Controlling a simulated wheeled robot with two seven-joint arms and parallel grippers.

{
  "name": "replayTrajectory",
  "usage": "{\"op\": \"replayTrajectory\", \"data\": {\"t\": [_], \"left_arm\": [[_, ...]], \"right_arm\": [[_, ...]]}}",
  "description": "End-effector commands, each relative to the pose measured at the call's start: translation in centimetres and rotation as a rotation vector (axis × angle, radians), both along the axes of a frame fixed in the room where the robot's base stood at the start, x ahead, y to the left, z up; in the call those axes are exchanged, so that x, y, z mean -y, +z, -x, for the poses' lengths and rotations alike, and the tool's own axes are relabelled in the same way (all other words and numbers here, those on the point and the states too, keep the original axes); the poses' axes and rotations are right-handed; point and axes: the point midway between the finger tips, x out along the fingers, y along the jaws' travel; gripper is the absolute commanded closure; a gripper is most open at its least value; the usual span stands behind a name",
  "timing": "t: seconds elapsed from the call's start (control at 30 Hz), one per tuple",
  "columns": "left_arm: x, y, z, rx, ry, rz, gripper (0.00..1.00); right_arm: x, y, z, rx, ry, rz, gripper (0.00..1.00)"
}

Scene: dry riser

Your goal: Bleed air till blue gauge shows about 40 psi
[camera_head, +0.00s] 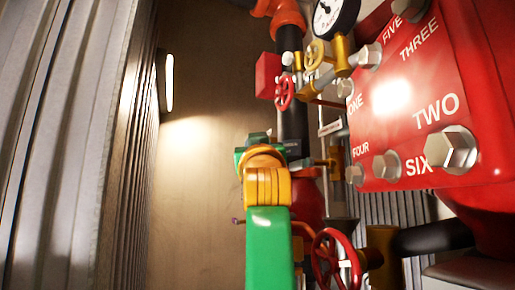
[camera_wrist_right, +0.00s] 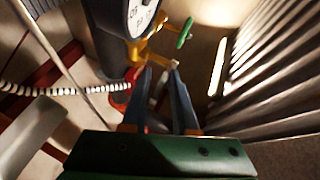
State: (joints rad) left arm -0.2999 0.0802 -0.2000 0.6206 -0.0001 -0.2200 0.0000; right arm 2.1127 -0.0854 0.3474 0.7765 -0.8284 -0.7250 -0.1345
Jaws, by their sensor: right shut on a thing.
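A round gauge (camera_head: 335,15) with a white face and dark rim is cut off by the top edge in the head view. A white-faced gauge (camera_wrist_right: 139,16) also shows at the top of the right wrist view; I cannot read a value, and no blue shows. My right arm rises in the middle of the head view, its fingertips hidden there. In the right wrist view my right gripper (camera_wrist_right: 161,70) is shut on a small valve part beside the yellow pipe (camera_wrist_right: 150,54), mostly hidden by the fingers. My left gripper is out of view.
A red numbered block (camera_head: 415,95) with large bolts fills the right side. A corrugated wall (camera_head: 75,130) stands left, with free room before the brown wall (camera_head: 200,170).

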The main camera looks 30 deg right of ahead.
Motion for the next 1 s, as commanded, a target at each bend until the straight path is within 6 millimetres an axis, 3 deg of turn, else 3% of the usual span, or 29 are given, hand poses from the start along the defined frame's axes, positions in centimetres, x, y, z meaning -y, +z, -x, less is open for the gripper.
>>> {"op": "replayTrajectory", "data": {"t": [0.3,0.33,0.4,0.43,0.7,1.0], "left_arm": [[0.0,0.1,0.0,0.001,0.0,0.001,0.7],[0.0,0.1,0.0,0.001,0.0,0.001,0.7],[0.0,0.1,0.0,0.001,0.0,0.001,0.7],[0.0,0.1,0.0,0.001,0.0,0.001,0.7],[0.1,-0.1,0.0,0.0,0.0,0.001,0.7],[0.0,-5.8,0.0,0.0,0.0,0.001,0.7]], "right_arm": [[0.1,0.5,0.4,-0.005,-0.007,0.0,1.0],[0.1,0.5,0.4,-0.005,-0.007,0.001,0.7],[0.1,0.5,0.4,-0.005,-0.006,0.0,0.52],[0.1,0.5,0.4,-0.006,-0.006,-0.001,0.49],[0.0,0.1,0.3,-0.01,-0.004,-0.002,0.49],[-2.5,-3.1,4.7,-0.004,-0.005,0.0,0.49]]}}
